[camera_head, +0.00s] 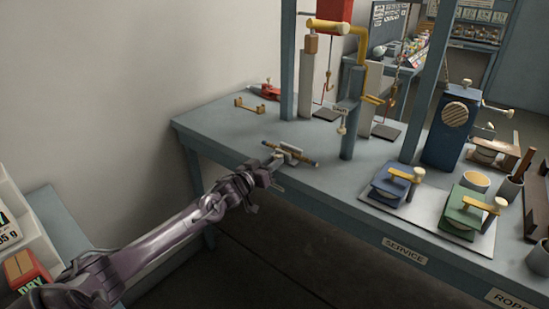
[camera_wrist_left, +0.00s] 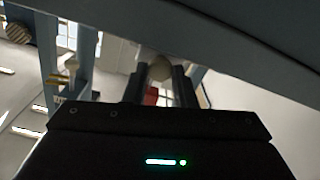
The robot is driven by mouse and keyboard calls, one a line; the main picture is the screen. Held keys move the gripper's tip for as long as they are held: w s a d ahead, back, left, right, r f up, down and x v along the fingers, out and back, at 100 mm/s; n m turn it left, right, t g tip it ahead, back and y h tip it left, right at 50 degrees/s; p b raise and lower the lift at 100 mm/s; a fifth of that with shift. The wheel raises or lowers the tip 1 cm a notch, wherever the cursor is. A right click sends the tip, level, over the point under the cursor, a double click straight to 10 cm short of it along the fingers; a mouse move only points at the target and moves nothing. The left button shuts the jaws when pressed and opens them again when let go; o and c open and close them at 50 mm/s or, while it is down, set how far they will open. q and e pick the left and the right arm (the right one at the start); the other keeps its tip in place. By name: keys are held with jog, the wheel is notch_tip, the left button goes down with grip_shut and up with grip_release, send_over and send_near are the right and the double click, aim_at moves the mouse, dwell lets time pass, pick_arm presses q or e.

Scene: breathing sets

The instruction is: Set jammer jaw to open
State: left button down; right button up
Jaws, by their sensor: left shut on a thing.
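My left gripper (camera_head: 275,166) reaches in from the left to the front edge of the blue-grey workbench (camera_head: 225,118). It is at a small grey fitting with a dark blue, brass-ended bar (camera_head: 302,157). In the left wrist view its two dark fingers stand on either side of a pale rounded knob (camera_wrist_left: 160,68), and they are shut on it. Which part the knob belongs to is hard to tell. A blue device (camera_head: 390,188) and a green device (camera_head: 464,212), each with a yellow lever, sit on a pale plate to the right. I cannot tell which thing is the jammer.
A post with a yellow arm (camera_head: 350,130) stands just behind the bar. A brass bracket (camera_head: 257,106) and a red device (camera_head: 265,90) lie farther back. A tall blue box (camera_head: 452,130) stands to the right. The bench top left of the bar is mostly clear.

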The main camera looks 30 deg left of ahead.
pick_arm(q)
jog(key=c, duration=1.2)
grip_release()
jog(key=shift+s+a, duration=0.2)
jog(key=shift+s, duration=1.8)
jog(key=shift+s+a, duration=0.15)
jog(key=shift+s, duration=1.8)
